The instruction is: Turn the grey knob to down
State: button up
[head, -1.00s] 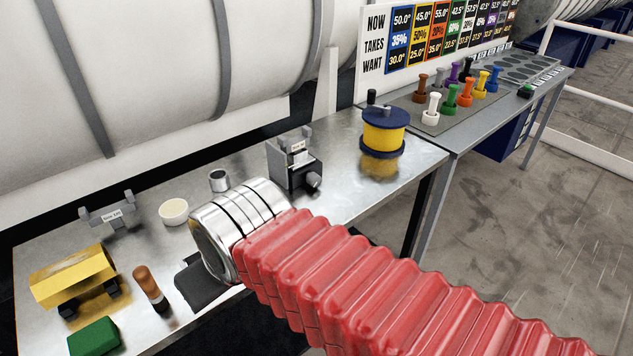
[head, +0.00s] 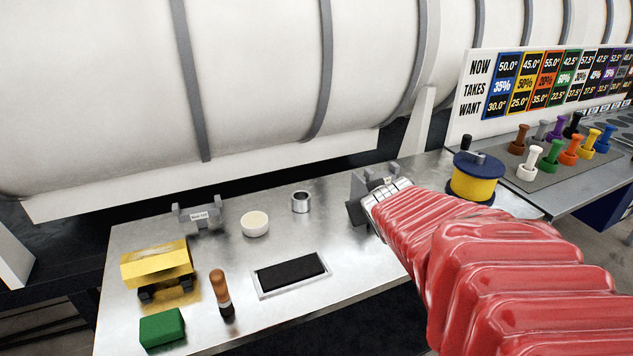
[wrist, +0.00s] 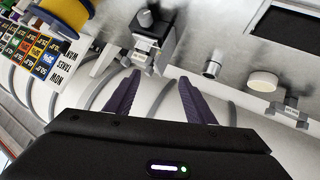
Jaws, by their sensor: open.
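Which way the knob points is too small to tell. My gripper (wrist: 160,76) is open and empty, its two dark fingers spread and apart from the knob, with the device just beyond the fingertips. In the head view my red-sleeved arm covers the fingers.
A metal cup (head: 301,202), white bowl (head: 255,223), black pad (head: 290,272), yellow block (head: 157,264), brown-handled tool (head: 220,294) and green block (head: 162,328) lie left. Coloured pegs (head: 570,150) stand farther right. A white tank (head: 270,80) runs behind.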

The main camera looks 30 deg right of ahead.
jog(key=d+f+n+t+y, duration=0.15)
jog(key=d+f, duration=0.45)
jog(key=d, duration=0.6)
jog(key=s+f+y, duration=0.1)
jog(key=s+f, duration=0.1)
jog(key=s+d+f+t+y, duration=0.1)
jog(key=s+f, duration=0.1)
jog(key=s+d+f+t+y, duration=0.1)
jog(key=s+f, duration=0.1)
jog(key=shift+s+d+t+y, duration=0.1)
jog(key=shift+s+t+y, duration=0.15)
jog(key=shift+s, duration=0.15)
jog(key=shift+f, duration=0.1)
jog(key=x, duration=1.4)
